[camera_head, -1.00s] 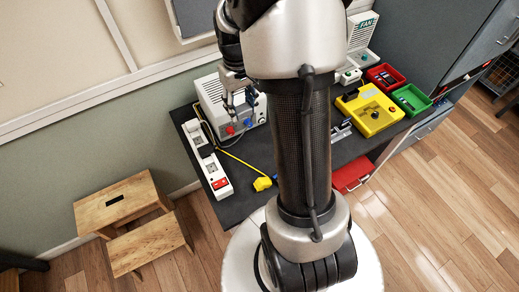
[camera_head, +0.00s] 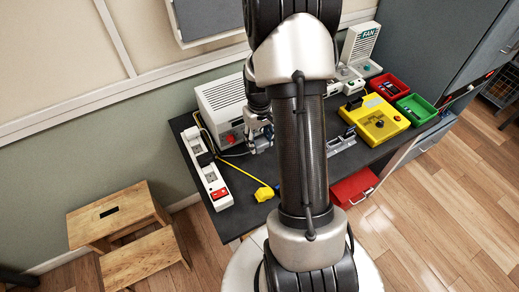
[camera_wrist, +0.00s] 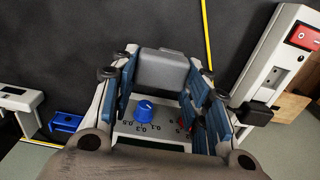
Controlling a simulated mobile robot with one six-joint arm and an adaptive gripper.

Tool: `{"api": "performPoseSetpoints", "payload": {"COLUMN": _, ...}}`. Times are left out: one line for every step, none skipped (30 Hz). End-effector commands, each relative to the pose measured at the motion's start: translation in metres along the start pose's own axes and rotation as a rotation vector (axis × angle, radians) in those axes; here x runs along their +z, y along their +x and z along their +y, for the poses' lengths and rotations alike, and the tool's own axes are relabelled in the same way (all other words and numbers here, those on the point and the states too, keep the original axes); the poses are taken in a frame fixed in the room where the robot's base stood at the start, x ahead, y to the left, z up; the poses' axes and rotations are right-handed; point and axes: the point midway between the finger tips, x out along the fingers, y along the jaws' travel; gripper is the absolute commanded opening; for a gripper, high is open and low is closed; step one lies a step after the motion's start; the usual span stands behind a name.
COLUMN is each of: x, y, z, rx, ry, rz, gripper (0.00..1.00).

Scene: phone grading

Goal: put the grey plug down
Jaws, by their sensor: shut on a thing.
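My gripper (camera_wrist: 160,85) is shut on the grey plug (camera_wrist: 163,70), which sits between the blue-padded fingers in the wrist view. In the head view my gripper (camera_head: 260,143) is low over the dark bench (camera_head: 232,205), in front of the white power unit (camera_head: 220,97). The plug is hard to make out there, and I cannot tell whether it touches the bench. A grey cord runs from the unit toward my gripper. A panel with a blue knob (camera_wrist: 145,109) shows between the fingers in the wrist view.
A white power strip (camera_head: 216,182) with a red switch and a black plug lies left. A yellow plug (camera_head: 264,194) with a yellow cord lies near the front edge. Right are a yellow fixture (camera_head: 392,127), red and green trays (camera_head: 417,107).

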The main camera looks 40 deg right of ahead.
Motion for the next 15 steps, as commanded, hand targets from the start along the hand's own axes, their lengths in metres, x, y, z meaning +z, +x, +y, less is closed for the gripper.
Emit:
{"api": "performPoseSetpoints", "payload": {"x": 0.0, "y": 0.003, "z": 0.0, "rx": 0.0, "ry": 0.0, "rz": -0.001, "gripper": 0.17}}
{"api": "performPoseSetpoints", "payload": {"x": 0.0, "y": 0.006, "z": 0.0, "rx": -0.001, "ry": 0.0, "rz": -0.001, "gripper": 0.17}}
{"api": "performPoseSetpoints", "payload": {"x": 0.001, "y": 0.011, "z": 0.0, "rx": -0.001, "ry": 0.0, "rz": -0.002, "gripper": 0.17}}
{"api": "performPoseSetpoints", "payload": {"x": 0.001, "y": 0.015, "z": 0.0, "rx": -0.001, "ry": 0.0, "rz": -0.002, "gripper": 0.17}}
{"api": "performPoseSetpoints", "payload": {"x": 0.001, "y": 0.02, "z": 0.0, "rx": -0.001, "ry": 0.0, "rz": -0.002, "gripper": 0.17}}
{"api": "performPoseSetpoints", "payload": {"x": 0.001, "y": 0.027, "z": 0.0, "rx": -0.001, "ry": 0.0, "rz": -0.003, "gripper": 0.17}}
{"api": "performPoseSetpoints", "payload": {"x": 0.001, "y": 0.032, "z": 0.0, "rx": -0.001, "ry": 0.0, "rz": -0.004, "gripper": 0.17}}
{"api": "performPoseSetpoints", "payload": {"x": 0.001, "y": 0.037, "z": 0.0, "rx": -0.001, "ry": 0.0, "rz": -0.003, "gripper": 0.17}}
{"api": "performPoseSetpoints", "payload": {"x": 0.001, "y": 0.041, "z": 0.0, "rx": -0.001, "ry": 0.0, "rz": -0.002, "gripper": 0.17}}
{"api": "performPoseSetpoints", "payload": {"x": 0.0, "y": 0.043, "z": 0.0, "rx": -0.001, "ry": 0.0, "rz": -0.001, "gripper": 0.17}}
{"api": "performPoseSetpoints", "payload": {"x": 0.0, "y": 0.044, "z": 0.0, "rx": 0.0, "ry": 0.0, "rz": -0.001, "gripper": 0.17}}
{"api": "performPoseSetpoints", "payload": {"x": 0.0, "y": 0.044, "z": 0.0, "rx": 0.0, "ry": 0.0, "rz": 0.0, "gripper": 0.17}}
{"api": "performPoseSetpoints", "payload": {"x": 0.0, "y": 0.043, "z": 0.0, "rx": 0.0, "ry": 0.0, "rz": 0.0, "gripper": 0.17}}
{"api": "performPoseSetpoints", "payload": {"x": 0.0, "y": 0.043, "z": 0.0, "rx": 0.0, "ry": 0.0, "rz": 0.0, "gripper": 0.17}}
{"api": "performPoseSetpoints", "payload": {"x": 0.0, "y": 0.043, "z": 0.0, "rx": 0.0, "ry": 0.0, "rz": 0.0, "gripper": 0.17}}
